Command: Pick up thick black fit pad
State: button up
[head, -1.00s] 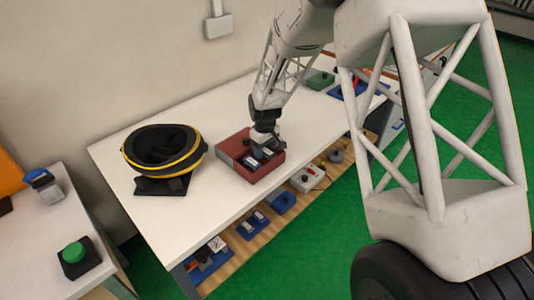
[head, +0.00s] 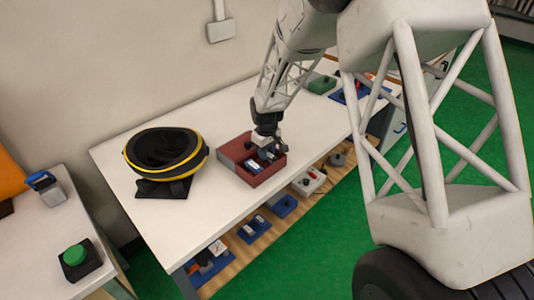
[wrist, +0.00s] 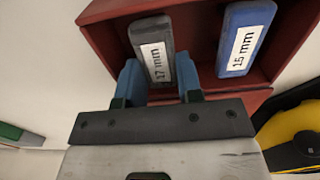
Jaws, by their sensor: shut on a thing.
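The thick black fit pad (wrist: 152,48), labelled 17 mm, is between the blue-tipped fingers of my gripper (wrist: 160,78) in the wrist view. The fingers are shut on its two sides. A blue pad (wrist: 245,38) labelled 15 mm stands to its right, apart from the fingers. Both show within the red box (wrist: 105,10), which sits on the white table in the head view (head: 262,178). My gripper (head: 267,143) is over that box there. I cannot tell whether the black pad touches the box floor.
A black and yellow round headgear-like object (head: 165,150) rests on a black stand left of the box. The white table (head: 215,205) has free room in front of it. A green button (head: 75,256) is on the left table. A shelf below holds several devices.

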jog(key=shift+r, duration=0.55)
jog(key=shift+s+d+r, duration=0.1)
jog(key=shift+s+r, duration=0.05)
jog(key=shift+r, duration=0.45)
jog(key=shift+s+r, duration=0.1)
jog(key=shift+r, duration=0.5)
jog(key=s+d+r, duration=0.1)
jog(key=s+d, duration=0.2)
jog(key=s, duration=1.2)
jog(key=shift+d+r, duration=0.15)
jog(key=shift+d, duration=0.25)
jog(key=shift+w, duration=0.1)
jog(key=w+a+r+m, duration=0.3)
jog(key=a+r, duration=0.1)
jog(key=a, duration=0.9)
jog(key=w+a+r+m, duration=0.3)
jog(key=w+a+r, duration=0.1)
jog(key=a, duration=0.9)
jog(key=w+a+r+m, duration=0.3)
jog(key=w+a+r, duration=0.1)
jog(key=a, duration=0.9)
jog(key=shift+w+r, duration=0.2)
jog(key=shift+r, duration=0.2)
jog(key=shift+f, duration=0.3)
jog(key=shift+a+f, duration=0.1)
jog(key=shift+f, duration=7.55)
